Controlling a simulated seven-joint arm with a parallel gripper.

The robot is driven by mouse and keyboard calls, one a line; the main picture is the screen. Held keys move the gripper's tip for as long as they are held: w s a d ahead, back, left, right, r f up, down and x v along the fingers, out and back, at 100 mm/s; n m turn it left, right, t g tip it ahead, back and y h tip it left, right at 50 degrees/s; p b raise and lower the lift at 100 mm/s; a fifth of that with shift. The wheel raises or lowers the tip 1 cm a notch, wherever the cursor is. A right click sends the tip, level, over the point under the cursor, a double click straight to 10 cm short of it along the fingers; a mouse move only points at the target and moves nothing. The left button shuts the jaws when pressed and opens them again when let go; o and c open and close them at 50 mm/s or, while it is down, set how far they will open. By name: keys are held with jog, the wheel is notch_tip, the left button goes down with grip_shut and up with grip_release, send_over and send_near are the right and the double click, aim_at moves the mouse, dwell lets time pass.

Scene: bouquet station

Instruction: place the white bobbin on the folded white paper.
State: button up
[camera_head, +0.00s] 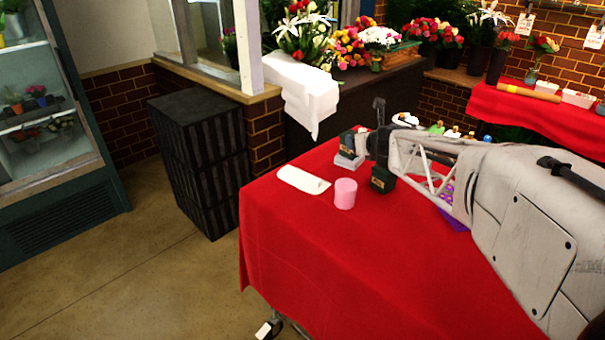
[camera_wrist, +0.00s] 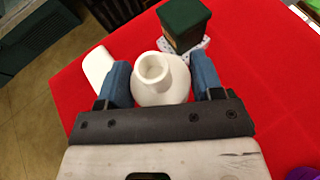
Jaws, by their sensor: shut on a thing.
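The white bobbin (camera_wrist: 160,85) sits between the two blue fingers of my gripper (camera_wrist: 161,72) in the wrist view, its round hollow end facing the camera. My gripper is shut on it. How high it is above the red cloth is hard to tell. The folded white paper (camera_head: 303,180) lies bare on the red cloth near the table's left edge. It also shows in the wrist view (camera_wrist: 98,65), just beyond and left of the left finger. The bobbin is apart from it. In the head view my arm reaches in from the right, and the bobbin is hard to make out.
A pink cylinder (camera_head: 345,194) stands beside the paper, on its right. A dark green box (camera_wrist: 184,22) stands on a white, dotted block (camera_wrist: 197,50) beyond my gripper. The front of the red-covered table (camera_head: 340,265) is clear. Flowers stand at the back.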

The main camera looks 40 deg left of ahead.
jog(key=shift+s+a+n+g+y, duration=0.75)
jog(key=shift+a+n+g, duration=0.6)
jog(key=shift+a, duration=0.95)
jog(key=n+g, duration=0.6)
jog(key=g, duration=0.1)
send_over(309, 175)
jog(key=shift+f, duration=0.85)
jog(key=shift+f, duration=3.15)
jog(key=shift+f, duration=1.85)
jog(key=shift+f, duration=0.1)
